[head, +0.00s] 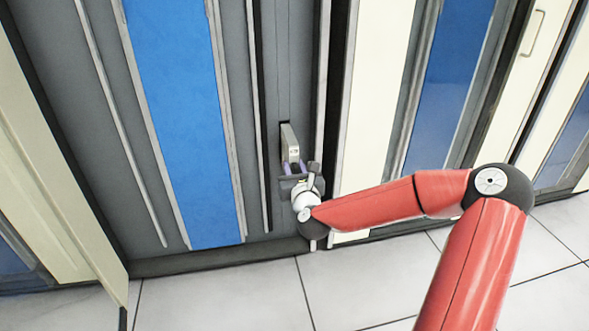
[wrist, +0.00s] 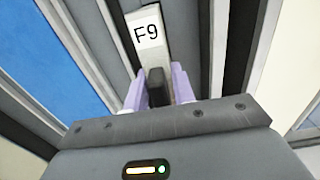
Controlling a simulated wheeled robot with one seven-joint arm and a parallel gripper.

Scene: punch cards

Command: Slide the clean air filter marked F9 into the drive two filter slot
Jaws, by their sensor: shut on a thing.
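The air filter marked F9 (wrist: 147,33) is a pale grey block with a black-lettered white label and a dark grip tab. It also shows upright in the head view (head: 290,143), against the dark grey cabinet front. My gripper (head: 293,168) has lavender fingers shut on the tab, seen close up in the wrist view (wrist: 157,90). The filter lines up with a narrow vertical panel strip of the cabinet. The drive two slot opening is not clearly visible behind the filter, and I cannot tell how deep the filter sits.
A tall blue panel (head: 185,110) stands left of the filter. A cream panel (head: 375,90) is on the right, past a dark vertical post. An open cream door (head: 45,170) is at far left. Pale floor tiles (head: 220,290) lie clear below.

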